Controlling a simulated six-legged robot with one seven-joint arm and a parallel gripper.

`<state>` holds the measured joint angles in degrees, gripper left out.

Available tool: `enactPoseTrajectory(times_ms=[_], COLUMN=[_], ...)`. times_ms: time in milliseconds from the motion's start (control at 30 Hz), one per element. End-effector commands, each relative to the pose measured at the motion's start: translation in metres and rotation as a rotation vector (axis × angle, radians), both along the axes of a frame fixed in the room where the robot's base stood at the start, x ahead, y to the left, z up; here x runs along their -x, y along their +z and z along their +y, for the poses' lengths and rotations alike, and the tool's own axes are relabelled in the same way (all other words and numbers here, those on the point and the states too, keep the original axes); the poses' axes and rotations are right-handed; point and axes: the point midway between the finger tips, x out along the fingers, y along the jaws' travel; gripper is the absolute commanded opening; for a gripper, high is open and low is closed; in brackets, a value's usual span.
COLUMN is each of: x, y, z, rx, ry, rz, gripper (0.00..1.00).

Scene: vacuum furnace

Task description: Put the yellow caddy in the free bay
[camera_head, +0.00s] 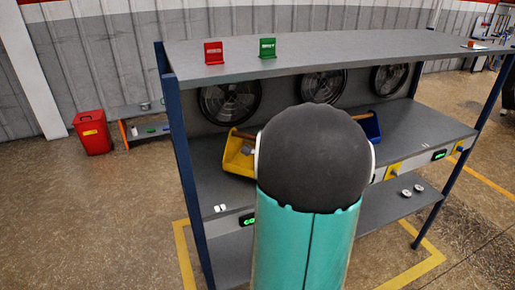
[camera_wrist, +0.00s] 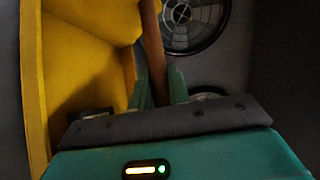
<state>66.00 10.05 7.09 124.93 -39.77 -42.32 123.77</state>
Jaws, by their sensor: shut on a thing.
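The yellow caddy (camera_head: 236,158) is at the middle shelf (camera_head: 222,190) of the grey rack, left of centre. My own arm covers its right part, and I cannot tell whether it rests on the shelf or is held just above. In the wrist view the yellow caddy (camera_wrist: 85,62) fills the left side, with its brown bar handle (camera_wrist: 153,45) running down between my fingers. My gripper (camera_wrist: 162,88) is shut on that handle. In the head view my gripper is hidden behind my arm. A blue caddy (camera_head: 373,127) shows partly, right of my arm on the same shelf.
Round fans (camera_head: 230,100) line the rack's back. A red sign (camera_head: 213,53) and a green sign (camera_head: 267,47) stand on the top shelf (camera_head: 360,47), which overhangs the middle one. The middle shelf looks clear at the right (camera_head: 425,122). A blue post (camera_head: 180,170) bounds the left.

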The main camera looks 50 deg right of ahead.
Motion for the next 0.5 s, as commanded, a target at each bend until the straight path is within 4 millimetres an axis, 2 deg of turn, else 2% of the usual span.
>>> enactPoseTrajectory(times_ms=[300,500], x=[-0.003,-0.003], y=[-0.033,-0.033], z=[-0.003,-0.003], rx=[0.000,0.003], ry=[0.000,0.001], rz=[-0.004,-0.003], gripper=[0.00,0.00])
